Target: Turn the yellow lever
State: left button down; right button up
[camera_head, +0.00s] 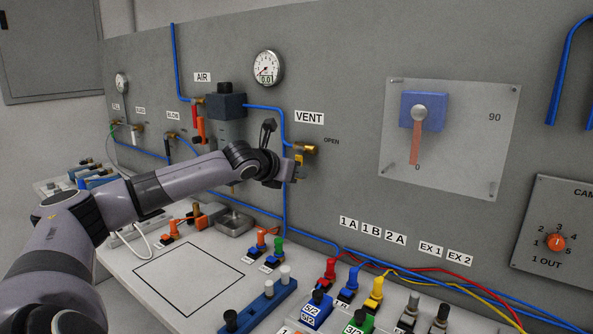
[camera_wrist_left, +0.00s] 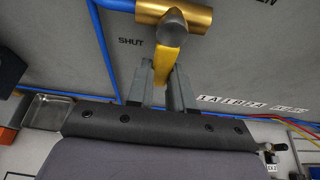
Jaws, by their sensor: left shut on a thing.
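The yellow lever (camera_head: 299,160) hangs down from a brass valve (camera_head: 305,149) on the grey wall panel, below the VENT label. In the left wrist view the lever (camera_wrist_left: 169,55) points down from the brass valve body (camera_wrist_left: 190,16), with SHUT printed to its left. My left gripper (camera_head: 294,170) is at the lever, its fingers on either side of the lever's lower part in the wrist view (camera_wrist_left: 161,78). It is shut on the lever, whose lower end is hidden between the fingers. My right gripper is not in view.
A blue hose (camera_head: 283,190) runs down the panel just left of the valve. A dark regulator (camera_head: 225,103) and a gauge (camera_head: 268,68) sit nearby. The bench below holds several coloured fittings and a metal tray (camera_head: 234,222). Bare panel lies right of the valve.

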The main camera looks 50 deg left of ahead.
pick_arm(q)
jog(key=c, duration=1)
grip_release()
jog(key=shift+s, duration=0.1)
jog(key=b+v, duration=0.3)
jog(key=v, duration=0.4)
